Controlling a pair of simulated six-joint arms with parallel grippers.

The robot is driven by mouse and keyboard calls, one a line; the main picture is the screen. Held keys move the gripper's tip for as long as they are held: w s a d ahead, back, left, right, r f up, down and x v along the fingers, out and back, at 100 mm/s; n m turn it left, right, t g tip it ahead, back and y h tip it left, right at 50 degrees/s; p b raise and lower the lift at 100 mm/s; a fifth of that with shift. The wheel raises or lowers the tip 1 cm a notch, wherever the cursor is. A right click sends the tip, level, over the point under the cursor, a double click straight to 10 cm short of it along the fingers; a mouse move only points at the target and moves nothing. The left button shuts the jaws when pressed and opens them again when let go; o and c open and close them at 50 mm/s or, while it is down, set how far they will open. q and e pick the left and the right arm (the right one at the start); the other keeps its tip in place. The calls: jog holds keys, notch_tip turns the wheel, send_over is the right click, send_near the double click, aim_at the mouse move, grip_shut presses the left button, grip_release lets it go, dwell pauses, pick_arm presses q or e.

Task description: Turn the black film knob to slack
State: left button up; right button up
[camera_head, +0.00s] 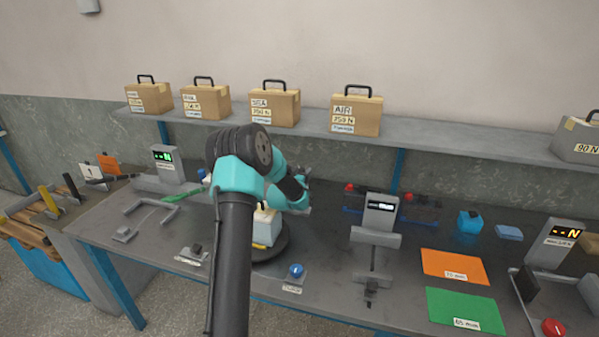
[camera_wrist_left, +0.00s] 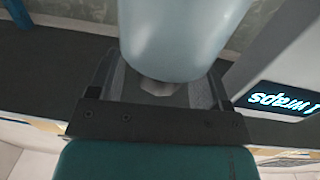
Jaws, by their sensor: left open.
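A small black knob (camera_head: 196,249) stands on a pale labelled plate at the front of the bench, left of my arm. Its label is too small to read, so I cannot tell its setting. My left gripper (camera_head: 303,188) is behind the turntable, well to the right of and beyond that knob, with its fingers mostly hidden by my wrist. In the left wrist view the jaws (camera_wrist_left: 160,88) are open, and a smooth pale blue cylinder (camera_wrist_left: 182,35) shows at them; I cannot tell whether they touch it. My right gripper is not in view.
A dark turntable (camera_head: 271,250) carries a pale box partly behind my arm. A blue button (camera_head: 296,270) is in front. A display post (camera_head: 380,214) stands right of my gripper; a "wraps" display (camera_wrist_left: 285,98) is close in the wrist view. Orange (camera_head: 454,266) and green (camera_head: 465,310) sheets lie right.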

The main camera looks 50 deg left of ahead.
pick_arm(q)
jog(key=shift+w+a, duration=0.2)
jog(key=shift+w, duration=0.15)
jog(key=c, duration=0.9)
